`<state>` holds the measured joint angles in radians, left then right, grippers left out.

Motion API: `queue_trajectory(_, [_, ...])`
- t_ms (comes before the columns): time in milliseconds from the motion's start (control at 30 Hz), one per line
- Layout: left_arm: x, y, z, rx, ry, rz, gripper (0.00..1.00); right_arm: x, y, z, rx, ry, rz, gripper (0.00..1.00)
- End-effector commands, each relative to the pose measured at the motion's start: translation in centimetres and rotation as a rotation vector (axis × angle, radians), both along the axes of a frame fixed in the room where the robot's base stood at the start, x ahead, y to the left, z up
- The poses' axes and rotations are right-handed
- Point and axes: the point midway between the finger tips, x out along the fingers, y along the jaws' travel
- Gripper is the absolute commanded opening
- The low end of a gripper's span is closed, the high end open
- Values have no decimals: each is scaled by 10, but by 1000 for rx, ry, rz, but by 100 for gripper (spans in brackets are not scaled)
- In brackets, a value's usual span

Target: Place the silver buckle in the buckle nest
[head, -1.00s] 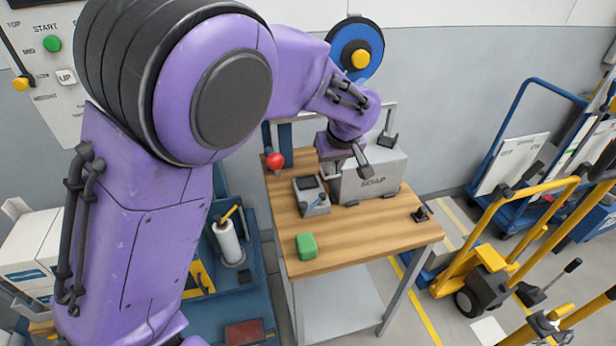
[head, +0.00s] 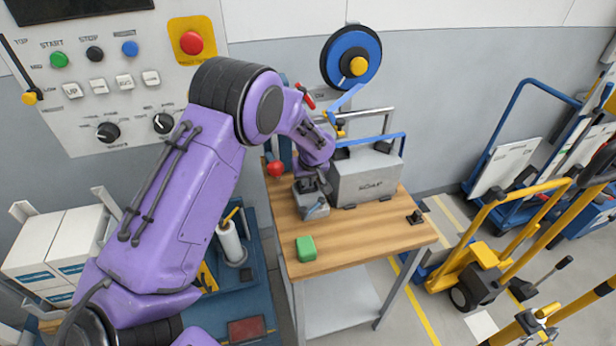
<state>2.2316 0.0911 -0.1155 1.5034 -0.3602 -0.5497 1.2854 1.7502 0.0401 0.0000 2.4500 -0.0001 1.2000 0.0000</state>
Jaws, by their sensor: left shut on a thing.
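My left gripper (head: 314,186) points down over a small grey device (head: 314,209) on the wooden bench, left of the grey box. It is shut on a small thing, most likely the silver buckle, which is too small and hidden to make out. The small grey device appears to be the buckle nest; the gripper covers its top and back. I cannot tell whether the held thing touches it. My right gripper is not in view.
The grey box (head: 365,178) marked SOAP stands close right of the gripper, with a blue strap (head: 388,138) over it. A red knob (head: 275,169) is just left. A green block (head: 306,248) lies near the front of the bench (head: 365,247).

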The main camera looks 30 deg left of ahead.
Motion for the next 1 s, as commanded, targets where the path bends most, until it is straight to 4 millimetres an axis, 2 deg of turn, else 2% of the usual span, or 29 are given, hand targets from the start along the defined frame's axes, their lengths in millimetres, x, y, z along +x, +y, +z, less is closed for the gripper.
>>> queue_trajectory(133, [0,0,-4,1,1,-1,0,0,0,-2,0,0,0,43])
queue_trajectory(167, [0,0,-4,1,1,-1,25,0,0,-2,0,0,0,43])
queue_trajectory(200, [0,0,-3,0,0,-1,38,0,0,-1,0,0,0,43])
queue_trajectory(233, [0,0,-3,1,1,-1,44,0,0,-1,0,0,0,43])
queue_trajectory(467, [0,0,-3,0,2,-1,44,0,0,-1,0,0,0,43])
queue_trajectory(567, [0,-1,4,0,-2,-1,44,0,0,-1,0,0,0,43])
queue_trajectory(667, [-4,-7,21,0,-4,-1,44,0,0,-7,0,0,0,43])
queue_trajectory(900, [-20,-25,79,1,-5,-1,44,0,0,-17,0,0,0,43])
queue_trajectory(1000, [-25,-30,96,2,-3,0,44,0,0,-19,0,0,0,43])
